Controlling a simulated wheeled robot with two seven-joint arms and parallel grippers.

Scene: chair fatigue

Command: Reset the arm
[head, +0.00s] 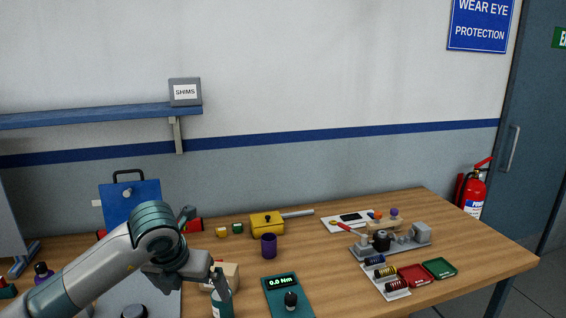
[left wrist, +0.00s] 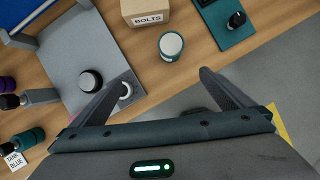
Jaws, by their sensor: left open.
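My left arm comes in from the lower left in the head view, with its left gripper (head: 214,278) low over the table. In the left wrist view the two fingers of that gripper (left wrist: 165,76) are spread apart with nothing between them. A teal bottle with a pale top (left wrist: 171,45) stands just beyond the fingertips; it also shows in the head view (head: 222,306), partly cut off by the lower edge. A box marked BOLTS (left wrist: 146,10) is behind it. My right gripper is in neither view.
A wooden table (head: 340,270) holds a teal meter reading 0.0 Nm (head: 283,283), a purple cup (head: 269,246), a yellow box (head: 266,225), a grey fixture (head: 408,243), and red (head: 411,272) and green (head: 440,268) trays. A grey plate with a black knob (left wrist: 91,80) lies left of the gripper.

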